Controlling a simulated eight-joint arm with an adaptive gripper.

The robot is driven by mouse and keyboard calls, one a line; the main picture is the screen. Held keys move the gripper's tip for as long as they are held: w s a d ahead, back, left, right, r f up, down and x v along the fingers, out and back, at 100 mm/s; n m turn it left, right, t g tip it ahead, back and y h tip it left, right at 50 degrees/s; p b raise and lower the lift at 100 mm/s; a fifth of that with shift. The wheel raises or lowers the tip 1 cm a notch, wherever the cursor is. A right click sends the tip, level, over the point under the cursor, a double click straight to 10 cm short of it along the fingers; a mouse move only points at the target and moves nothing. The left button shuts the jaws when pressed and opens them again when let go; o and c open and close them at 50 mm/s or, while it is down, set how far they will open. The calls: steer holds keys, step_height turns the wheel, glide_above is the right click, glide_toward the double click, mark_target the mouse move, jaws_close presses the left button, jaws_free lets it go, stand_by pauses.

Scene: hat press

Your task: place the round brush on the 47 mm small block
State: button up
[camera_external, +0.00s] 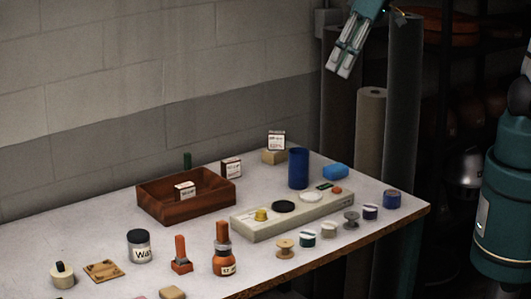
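My gripper (338,71) hangs high above the back right of the table, well apart from everything on it. Its two pale fingers point down, nothing shows between them, and their opening is unclear at this angle. A small round pale thing with a dark knob (62,275) stands at the table's front left; it may be the round brush, but I cannot be sure. A tan block (172,293) is partly cut off by the bottom edge. Another tan block (269,157) at the back carries a small white-labelled box (276,140). I cannot tell which block is 47 mm.
A brown wooden tray (151,208) holds a small labelled box. A long pale board (262,234) carries several small items. A blue cylinder (298,168), a blue block (335,171), several spools, a jar (139,246) and an orange bottle (223,250) stand around. The far left tabletop is clear.

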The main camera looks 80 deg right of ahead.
steer(key=s+d+f+n+t, duration=0.1)
steer(key=s+d, duration=0.2)
steer(key=s, duration=0.3)
steer(key=s+d+f+n+t, duration=0.1)
steer(key=s+d+f, duration=0.1)
steer(key=s, duration=0.5)
steer(key=shift+s+d+n+h, duration=0.15)
steer(key=shift+d+n+h, duration=0.2)
steer(key=shift+d, duration=0.3)
